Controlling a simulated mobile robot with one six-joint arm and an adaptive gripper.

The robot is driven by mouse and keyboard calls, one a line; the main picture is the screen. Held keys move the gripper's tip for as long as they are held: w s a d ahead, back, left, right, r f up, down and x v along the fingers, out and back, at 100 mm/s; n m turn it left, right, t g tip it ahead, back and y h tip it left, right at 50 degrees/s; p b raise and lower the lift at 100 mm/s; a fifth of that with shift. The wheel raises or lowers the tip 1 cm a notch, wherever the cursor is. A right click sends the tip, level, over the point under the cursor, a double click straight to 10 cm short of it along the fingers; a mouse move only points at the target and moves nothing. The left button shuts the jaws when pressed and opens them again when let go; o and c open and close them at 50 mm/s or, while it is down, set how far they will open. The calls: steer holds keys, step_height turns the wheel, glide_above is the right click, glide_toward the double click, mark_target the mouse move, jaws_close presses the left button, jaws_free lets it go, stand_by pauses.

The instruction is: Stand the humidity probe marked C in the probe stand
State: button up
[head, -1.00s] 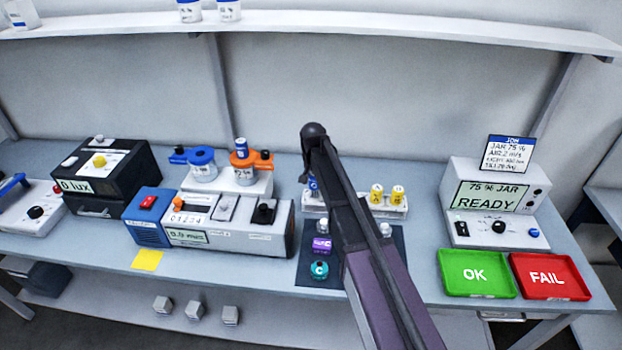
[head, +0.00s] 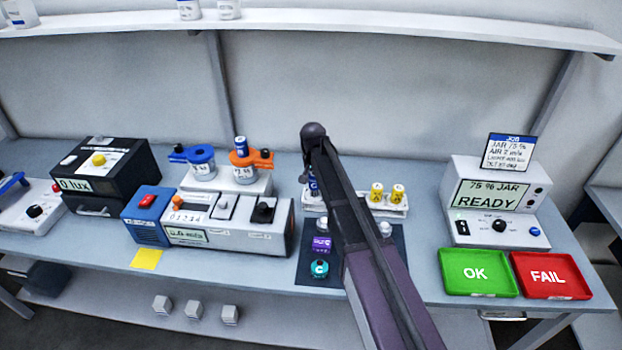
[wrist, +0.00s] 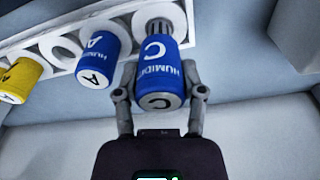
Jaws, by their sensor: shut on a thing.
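The blue humidity probe marked C (wrist: 158,72) is between the fingers of my gripper (wrist: 160,85) in the wrist view. My gripper is shut on its sides. The probe's far end overlaps a round socket at one end of the white probe stand (wrist: 125,12); I cannot tell how deep it sits. A blue probe marked A (wrist: 102,55) stands in the same row. A blue probe (head: 314,187) shows partly beside the arm.
Two yellow probes (head: 376,193) (head: 397,194) stand at the stand's right. An empty socket (wrist: 61,52) shows between yellow and blue A. In front, a dark mat (head: 303,262) holds purple (head: 321,244) and teal (head: 319,268) pieces. Green OK (head: 477,272) and red FAIL (head: 550,275) trays lie right.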

steer(key=shift+f+b, duration=1.75)
stand_by(3.8)
steer(key=o, duration=1.3)
steer(key=shift+c, duration=0.2)
steer(key=shift+o, duration=0.6)
steer(key=shift+r, duration=0.15)
steer(key=shift+r+p, duration=3.95)
steer(key=shift+p, duration=0.15)
